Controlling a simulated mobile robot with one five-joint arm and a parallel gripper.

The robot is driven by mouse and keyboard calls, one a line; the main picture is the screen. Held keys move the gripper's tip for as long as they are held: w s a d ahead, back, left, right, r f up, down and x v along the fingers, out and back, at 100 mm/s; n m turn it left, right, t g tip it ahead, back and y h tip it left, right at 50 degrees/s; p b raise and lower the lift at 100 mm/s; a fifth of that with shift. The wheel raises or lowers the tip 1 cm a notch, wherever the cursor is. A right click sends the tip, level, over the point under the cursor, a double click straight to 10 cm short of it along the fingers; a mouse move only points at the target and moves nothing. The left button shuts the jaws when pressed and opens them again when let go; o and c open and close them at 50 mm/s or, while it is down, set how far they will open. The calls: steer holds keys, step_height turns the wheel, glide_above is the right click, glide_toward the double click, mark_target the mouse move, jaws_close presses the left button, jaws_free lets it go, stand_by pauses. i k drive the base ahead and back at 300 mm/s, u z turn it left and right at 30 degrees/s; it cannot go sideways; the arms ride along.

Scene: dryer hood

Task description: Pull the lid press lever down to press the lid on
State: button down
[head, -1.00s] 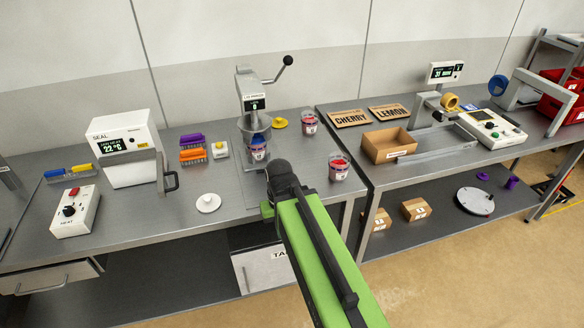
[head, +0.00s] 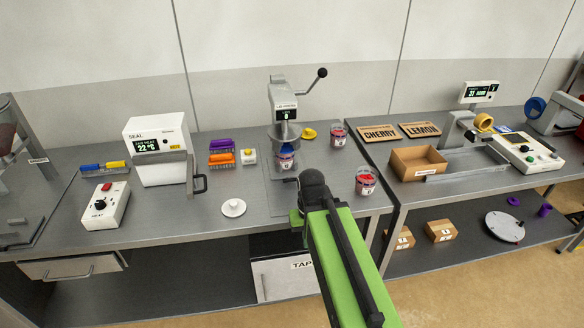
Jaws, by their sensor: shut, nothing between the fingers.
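The lid press (head: 282,97) stands at the back of the left bench, a grey upright with a small dark display. Its lever (head: 310,82) points up and to the right, ending in a black knob (head: 322,72). A cup (head: 286,163) with red and blue contents stands under the press head, below a clear funnel-like ring (head: 285,133). I cannot tell whether a lid sits on the cup. My green and black arm reaches up from the bottom right, its visible black end in front of the press base and well below the lever. My gripper's fingers do not show.
A white sealing machine (head: 157,150) and a control box (head: 106,205) stand left. A white round piece (head: 233,207) lies front left of the press. Two filled cups (head: 338,135) (head: 366,181) stand right. The space around the raised lever is clear.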

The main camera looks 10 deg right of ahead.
mark_target(322, 72)
steer(key=u, duration=2.1)
steer(key=k, duration=1.15)
steer(key=z, duration=0.9)
steer(key=i, duration=1.05)
steer(key=u, duration=0.1)
